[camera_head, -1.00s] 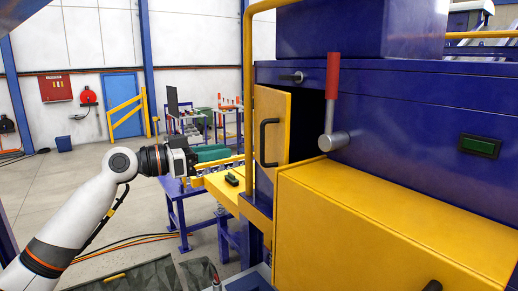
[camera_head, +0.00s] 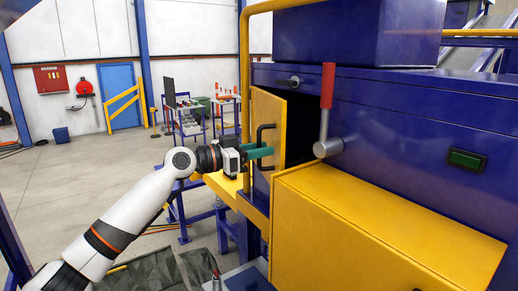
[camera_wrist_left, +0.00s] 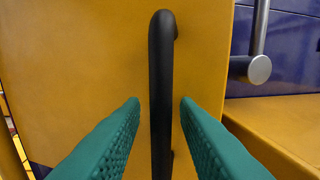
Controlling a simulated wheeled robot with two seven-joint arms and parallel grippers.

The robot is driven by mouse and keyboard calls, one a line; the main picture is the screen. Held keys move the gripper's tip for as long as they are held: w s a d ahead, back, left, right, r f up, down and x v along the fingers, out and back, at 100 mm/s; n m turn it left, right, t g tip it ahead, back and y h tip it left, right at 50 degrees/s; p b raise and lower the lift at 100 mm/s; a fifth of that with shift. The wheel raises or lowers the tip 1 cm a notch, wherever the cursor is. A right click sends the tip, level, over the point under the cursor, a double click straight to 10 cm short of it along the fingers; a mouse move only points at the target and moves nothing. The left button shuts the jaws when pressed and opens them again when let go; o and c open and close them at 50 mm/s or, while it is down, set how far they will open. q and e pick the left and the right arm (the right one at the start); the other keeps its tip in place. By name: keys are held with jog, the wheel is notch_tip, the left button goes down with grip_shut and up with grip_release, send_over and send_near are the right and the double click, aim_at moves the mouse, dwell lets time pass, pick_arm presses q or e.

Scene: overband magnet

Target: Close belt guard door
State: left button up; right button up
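The yellow belt guard door (camera_head: 268,104) stands ajar on the blue machine housing, with a dark gap along its right side. Its black bar handle (camera_head: 259,134) is upright on the door's face. My left gripper (camera_head: 270,152) is at the handle, with its green fingers pointing right. In the left wrist view the fingers are apart, one on each side of the handle (camera_wrist_left: 161,70), with gaps between them and the bar. The door face (camera_wrist_left: 85,60) fills much of that view. My right gripper is not in view.
A red-gripped lever (camera_head: 328,85) on a grey pivot stands just right of the door gap. A yellow box-shaped cover (camera_head: 390,225) juts out below it. A yellow rail (camera_head: 245,60) rises left of the door. Open floor lies at left.

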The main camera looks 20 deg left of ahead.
pick_arm(q)
grip_shut()
jog(key=s+d+x, duration=0.1)
jog(key=x, duration=0.6)
jog(key=shift+b, duration=0.45)
grip_release()
jog(key=b+v, duration=0.5)
jog(key=v, duration=0.7)
